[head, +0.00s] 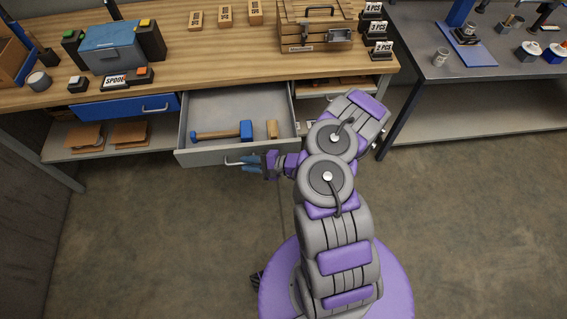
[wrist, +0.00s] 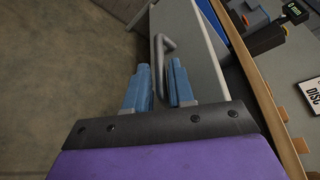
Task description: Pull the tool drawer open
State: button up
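The grey tool drawer (head: 238,156) stands pulled out from under the wooden bench. A blue-headed hammer (head: 222,132) and a small wooden piece (head: 272,129) lie inside it. Its bar handle (head: 233,162) is on the front face, partly hidden by my fingers in the head view. My gripper (head: 250,164) is at the right part of this handle. In the wrist view, the handle (wrist: 164,44) runs down between the two blue fingers (wrist: 160,86), which are close together on either side of it.
A shut blue drawer (head: 125,107) is left of the open one. A lower shelf (head: 90,150) holds brown pieces. The bench top (head: 190,55) carries a toolbox (head: 314,27) and other items. A grey table (head: 460,80) stands right. Floor in front is clear.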

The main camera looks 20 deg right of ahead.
jog(key=p+v, duration=0.3)
jog(key=v, duration=1.1)
jog(key=shift+d, duration=0.25)
jog(key=shift+s+f, duration=0.1)
jog(key=a+r+n+g+y, duration=0.1)
jog(key=a+r+n+g, duration=0.3)
jog(key=a+r, duration=0.45)
jog(key=a+r+n+g+y, duration=0.2)
jog(key=a+r+n+g, duration=0.25)
jog(key=r, duration=0.75)
jog(key=s+a+r+n+g+h, duration=0.5)
jog(key=s+r, duration=0.3)
jog(key=s, duration=0.1)
jog(key=s+d+r+t+h, duration=0.1)
jog(key=s+d+r+h, duration=0.2)
jog(key=s, duration=0.5)
jog(key=s+d+r+t+h, duration=0.1)
jog(key=s+d+r+h, duration=0.3)
jog(key=s+d+h, duration=0.2)
jog(key=shift+s+r+t+h, duration=0.2)
jog(key=shift+s+t+h, duration=0.15)
jog(key=shift+s+h, duration=0.45)
